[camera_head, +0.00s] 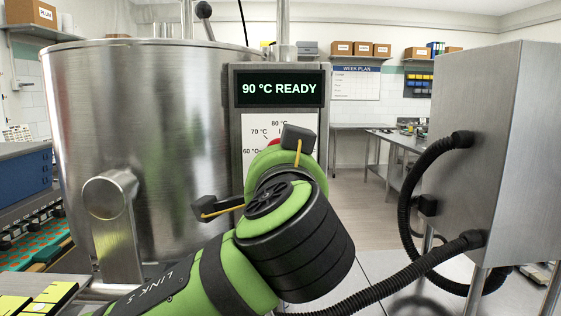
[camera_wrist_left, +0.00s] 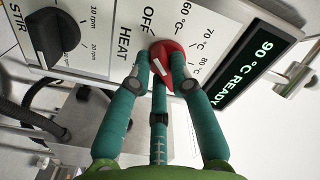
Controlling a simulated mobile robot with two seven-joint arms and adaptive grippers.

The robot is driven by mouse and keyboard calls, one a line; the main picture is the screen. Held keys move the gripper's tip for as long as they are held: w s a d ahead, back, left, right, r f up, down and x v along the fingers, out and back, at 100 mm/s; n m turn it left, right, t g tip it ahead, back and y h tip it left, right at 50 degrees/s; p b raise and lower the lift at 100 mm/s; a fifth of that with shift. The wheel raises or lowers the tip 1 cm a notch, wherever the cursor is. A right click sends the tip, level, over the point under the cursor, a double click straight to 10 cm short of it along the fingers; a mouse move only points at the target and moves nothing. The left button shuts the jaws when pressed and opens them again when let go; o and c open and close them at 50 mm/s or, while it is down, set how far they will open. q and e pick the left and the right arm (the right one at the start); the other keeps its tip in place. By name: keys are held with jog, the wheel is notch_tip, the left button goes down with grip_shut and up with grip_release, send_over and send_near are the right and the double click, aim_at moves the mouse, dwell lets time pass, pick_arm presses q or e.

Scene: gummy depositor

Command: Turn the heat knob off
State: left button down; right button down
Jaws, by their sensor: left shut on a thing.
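The red heat knob (camera_wrist_left: 167,60) shows in the left wrist view on a white panel (camera_wrist_left: 120,40) marked HEAT, OFF, 60, 70 and 80 °C. Its white pointer lies along the knob between the fingers; its exact setting is hard to read. My left gripper (camera_wrist_left: 163,62) has its teal fingers shut around the knob. In the head view my green arm hides most of the panel, and only a sliver of the red knob (camera_head: 274,142) shows. The display (camera_head: 280,88) reads "90 °C READY". My right gripper is in neither view.
A black STIR knob (camera_wrist_left: 57,37) sits beside the heat dial. A big steel kettle (camera_head: 150,150) stands left of the panel. A steel cabinet (camera_head: 500,150) with black hoses (camera_head: 404,200) stands at right. Open floor (camera_head: 355,195) lies between them.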

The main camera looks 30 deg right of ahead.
pick_arm(q)
jog(key=shift+r, duration=0.2)
jog(key=c, duration=1.1)
grip_release()
jog(key=shift+w+f, duration=0.15)
jog(key=v, duration=1.2)
